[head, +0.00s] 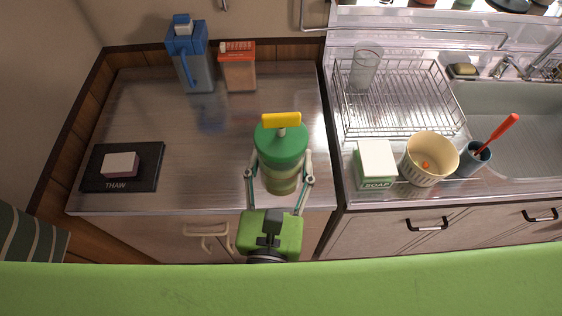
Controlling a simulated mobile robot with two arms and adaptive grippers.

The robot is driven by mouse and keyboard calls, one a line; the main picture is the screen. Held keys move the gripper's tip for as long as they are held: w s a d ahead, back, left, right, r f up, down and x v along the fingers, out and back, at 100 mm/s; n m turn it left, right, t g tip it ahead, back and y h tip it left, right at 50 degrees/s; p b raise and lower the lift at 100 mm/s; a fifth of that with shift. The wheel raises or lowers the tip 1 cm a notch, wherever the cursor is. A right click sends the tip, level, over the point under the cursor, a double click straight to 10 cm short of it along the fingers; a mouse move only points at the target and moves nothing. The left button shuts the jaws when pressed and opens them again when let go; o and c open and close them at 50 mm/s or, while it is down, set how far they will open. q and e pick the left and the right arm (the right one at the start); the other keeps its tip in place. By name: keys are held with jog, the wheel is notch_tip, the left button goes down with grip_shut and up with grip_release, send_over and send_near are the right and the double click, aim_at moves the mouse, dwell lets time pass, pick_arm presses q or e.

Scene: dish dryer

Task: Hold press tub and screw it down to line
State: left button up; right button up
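The press tub (281,181) stands near the front edge of the left counter, right of its middle. It has a pale green see-through body, a dark green lid (279,147) and a yellow T-shaped handle (281,120) on top. One green gripper (280,168) reaches in from the bottom middle; I take it as my left. Its two fingers stand apart, one on each side of the tub. The line on the tub cannot be made out. My other gripper is out of view.
A blue-lidded jug (192,60) and an orange-topped box (238,68) stand at the back. A black THAW tray (145,172) with a pinkish block (120,165) lies left. Right are a wire rack (395,100), soap box (376,166), cream pot (430,160) and blue cup (473,160).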

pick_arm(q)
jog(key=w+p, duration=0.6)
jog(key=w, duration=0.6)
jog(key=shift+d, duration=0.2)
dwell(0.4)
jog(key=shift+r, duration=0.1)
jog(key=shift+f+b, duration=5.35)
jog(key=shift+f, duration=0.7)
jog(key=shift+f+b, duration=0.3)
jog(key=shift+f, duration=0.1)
